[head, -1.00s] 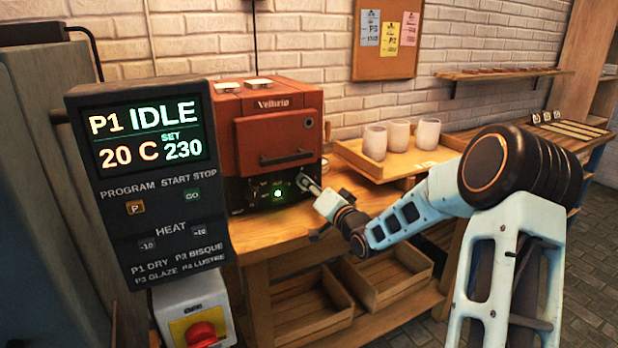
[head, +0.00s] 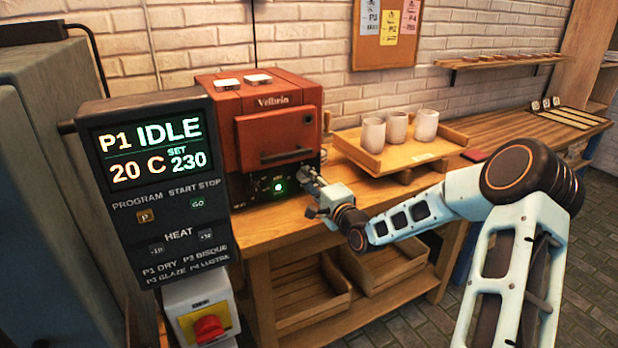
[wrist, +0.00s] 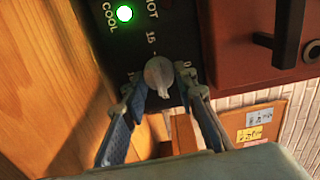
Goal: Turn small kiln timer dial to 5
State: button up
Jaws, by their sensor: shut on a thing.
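The timer dial (wrist: 159,73) is a grey round knob on that panel, seen in the wrist view. The marks "15" and "0" show beside it; I cannot read a 5 or tell the exact setting. My gripper (head: 312,185) is at the right end of the panel. In the wrist view its two fingers (wrist: 163,90) are shut on the dial, one on each side. A green light (wrist: 124,13) glows near the word COOL.
A large control box (head: 155,190) reading P1 IDLE, 20 C, set 230 stands at the left front, above a red switch (head: 208,328). A wooden tray (head: 385,160) with three pale cups is right of the kiln. The kiln door handle (wrist: 290,40) sits near the dial.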

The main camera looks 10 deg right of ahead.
dwell(0.4)
jog(key=o, duration=1.1)
jog(key=shift+s, duration=0.1)
jog(key=v, duration=1.1)
jog(key=shift+s+d, duration=0.15)
jog(key=shift+s, duration=0.2)
